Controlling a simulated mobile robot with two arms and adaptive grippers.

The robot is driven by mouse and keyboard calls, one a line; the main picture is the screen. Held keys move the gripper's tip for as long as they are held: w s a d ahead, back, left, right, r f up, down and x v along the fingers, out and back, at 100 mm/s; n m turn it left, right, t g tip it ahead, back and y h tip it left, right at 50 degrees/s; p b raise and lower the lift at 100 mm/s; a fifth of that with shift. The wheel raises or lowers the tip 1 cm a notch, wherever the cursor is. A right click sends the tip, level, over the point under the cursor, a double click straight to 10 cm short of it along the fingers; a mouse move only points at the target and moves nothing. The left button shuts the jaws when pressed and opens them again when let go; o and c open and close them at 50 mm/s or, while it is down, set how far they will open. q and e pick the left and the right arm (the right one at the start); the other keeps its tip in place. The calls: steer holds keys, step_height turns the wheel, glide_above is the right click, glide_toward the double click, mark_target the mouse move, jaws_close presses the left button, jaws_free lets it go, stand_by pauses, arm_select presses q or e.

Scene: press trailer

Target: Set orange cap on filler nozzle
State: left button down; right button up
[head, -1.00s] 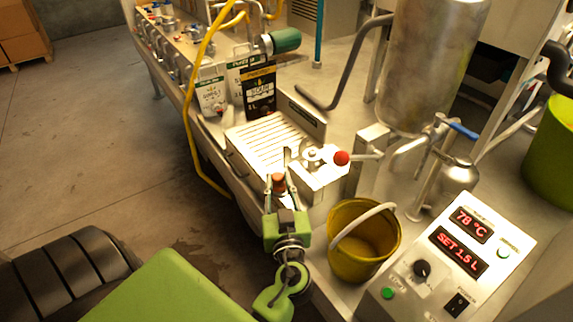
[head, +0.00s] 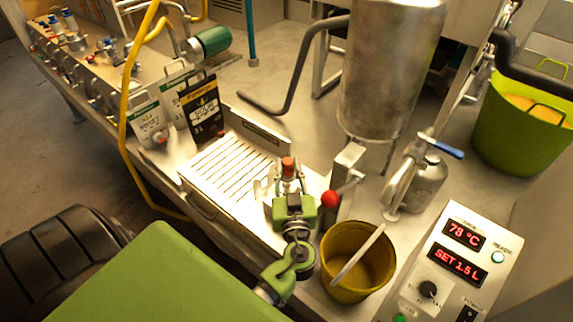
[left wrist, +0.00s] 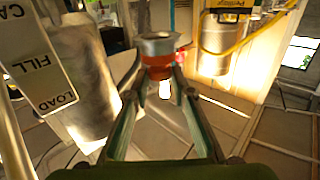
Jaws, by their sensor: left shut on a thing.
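My left gripper (head: 289,178) is shut on the orange cap (head: 288,163) and holds it up in front of the slatted metal tray. In the left wrist view the orange cap (left wrist: 157,66) sits between the two fingertips of the left gripper (left wrist: 158,82). A round silver metal piece (left wrist: 158,42) shows right against the cap there; I cannot tell whether it is part of the cap or the nozzle. In the head view the filler nozzle is not clearly made out behind the gripper. The right gripper is not in view.
A red ball lever (head: 330,198) stands just right of the gripper, with a yellow bucket (head: 343,283) in front. A steel tank (head: 385,75) stands behind. Pouches (head: 203,108) stand at the left. The slatted tray (head: 225,163) is clear.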

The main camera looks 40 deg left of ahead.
mark_target(287, 177)
arm_select(q)
step_height(287, 177, down, 2)
steer(key=shift+a+f+b, duration=0.1)
steer(key=shift+a+b, duration=0.05)
steer(key=shift+b, duration=0.25)
steer(key=shift+a+f, duration=0.1)
steer(key=shift+f, duration=0.3)
steer(key=shift+f+b, duration=0.35)
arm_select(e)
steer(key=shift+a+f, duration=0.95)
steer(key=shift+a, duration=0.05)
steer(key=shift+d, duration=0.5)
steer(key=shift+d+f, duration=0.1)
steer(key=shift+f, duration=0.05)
arm_select(q)
steer(key=shift+b, duration=0.6)
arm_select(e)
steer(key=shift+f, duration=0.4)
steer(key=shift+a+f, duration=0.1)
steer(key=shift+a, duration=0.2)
arm_select(q)
steer(key=shift+f, duration=0.1)
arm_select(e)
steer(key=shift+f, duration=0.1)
